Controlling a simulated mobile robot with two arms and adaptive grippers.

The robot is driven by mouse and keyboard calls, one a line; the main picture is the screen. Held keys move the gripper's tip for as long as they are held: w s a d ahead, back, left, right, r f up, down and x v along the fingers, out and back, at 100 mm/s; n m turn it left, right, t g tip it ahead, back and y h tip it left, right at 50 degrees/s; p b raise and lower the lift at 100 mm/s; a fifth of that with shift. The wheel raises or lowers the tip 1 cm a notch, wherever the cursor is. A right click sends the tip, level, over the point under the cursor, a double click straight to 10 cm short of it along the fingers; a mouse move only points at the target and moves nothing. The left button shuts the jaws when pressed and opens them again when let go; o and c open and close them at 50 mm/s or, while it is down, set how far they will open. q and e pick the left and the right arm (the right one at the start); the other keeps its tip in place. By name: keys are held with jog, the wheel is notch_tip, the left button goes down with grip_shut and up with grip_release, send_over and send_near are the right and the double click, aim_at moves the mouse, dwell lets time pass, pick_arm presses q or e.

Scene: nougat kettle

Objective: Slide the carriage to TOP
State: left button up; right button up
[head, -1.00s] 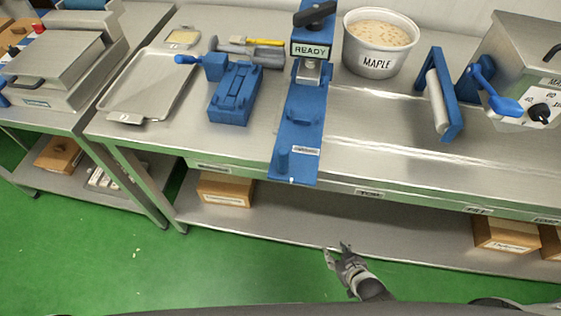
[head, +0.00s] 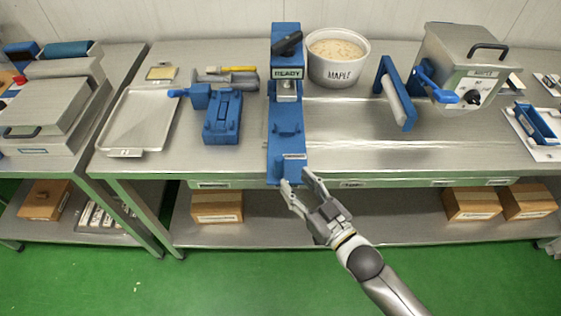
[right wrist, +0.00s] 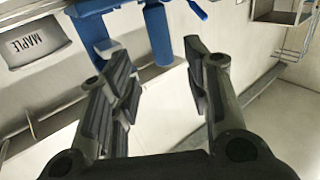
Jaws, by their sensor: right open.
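A narrow blue track (head: 284,137) runs from the back of the bench to its front edge, with a READY sign (head: 288,73) and a black handle (head: 287,43) at its far end. A blue block with a small label (head: 291,167) sits near its front end; I cannot tell for certain which part is the carriage, and no TOP mark is readable. My right gripper (head: 296,180) is open and empty at the front end of the track, by this block. Its spread fingers also show in the right wrist view (right wrist: 152,65). My left gripper is out of view.
The MAPLE tub (head: 338,62) stands right of the track's far end. A blue roller frame (head: 395,92) and a metal kettle (head: 465,65) are further right. A blue fixture (head: 222,120) and a tray (head: 140,118) are left.

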aim_at(282, 167)
jog(key=p+x, duration=0.1)
jog(key=x, duration=0.7)
jog(key=shift+a, duration=0.2)
grip_shut()
